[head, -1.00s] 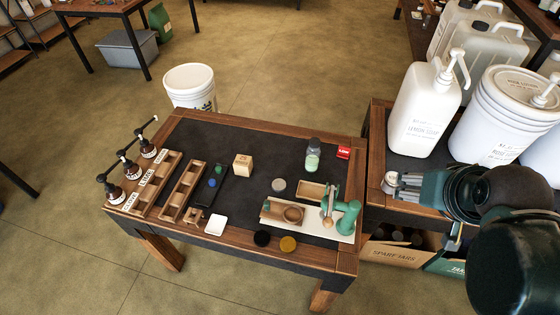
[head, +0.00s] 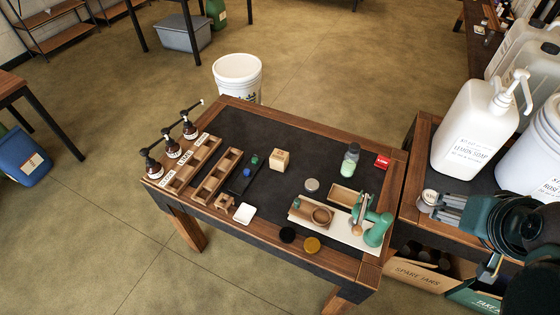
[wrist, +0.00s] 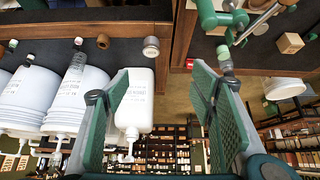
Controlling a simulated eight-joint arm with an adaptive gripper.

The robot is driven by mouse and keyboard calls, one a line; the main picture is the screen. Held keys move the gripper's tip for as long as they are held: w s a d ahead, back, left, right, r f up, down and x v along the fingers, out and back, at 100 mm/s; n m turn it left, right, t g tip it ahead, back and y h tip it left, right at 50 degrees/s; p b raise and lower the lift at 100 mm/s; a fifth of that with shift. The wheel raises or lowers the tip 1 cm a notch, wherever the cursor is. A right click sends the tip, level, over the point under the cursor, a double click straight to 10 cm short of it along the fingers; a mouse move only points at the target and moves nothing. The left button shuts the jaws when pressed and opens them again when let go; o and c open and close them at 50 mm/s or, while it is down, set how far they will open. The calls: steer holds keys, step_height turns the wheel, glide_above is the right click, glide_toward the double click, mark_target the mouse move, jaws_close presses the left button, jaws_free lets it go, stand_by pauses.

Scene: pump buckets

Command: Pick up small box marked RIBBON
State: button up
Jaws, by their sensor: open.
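A small light-wood cube box (head: 280,160) with a dark mark on its face sits on the dark top of the low table; the mark is too small to read, so I cannot tell whether it says RIBBON. It also shows at the top right of the wrist view (wrist: 290,43). My gripper (wrist: 160,78) is open, its two green-padded fingers wide apart with nothing held between them. In the head view my gripper is at the right, over the side table's edge and well away from the cube. A small red box (head: 382,161) stands at the table's right end.
A white pump bottle (head: 475,130) and buckets crowd the right table near my arm. A green-armed press (head: 378,225), a jar (head: 350,160) and an open wooden tray (head: 345,195) stand right of the cube. Wooden racks (head: 216,175) and pump bottles stand left.

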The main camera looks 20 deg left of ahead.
steer(key=shift+c, duration=0.8)
steer(key=w+a+r+n+g+y, duration=0.15)
steer(key=w+a+n, duration=0.35)
steer(key=w+a, duration=0.6)
steer(key=n+g+h, duration=0.2)
steer(key=n+g, duration=0.4)
steer(key=n, duration=0.7)
glide_above(280, 155)
steer(key=shift+y, duration=0.25)
steer(key=f, duration=2.4)
steer(key=shift+d+f, duration=0.2)
steer(key=shift+f, duration=0.2)
steer(key=shift+a+f, duration=0.25)
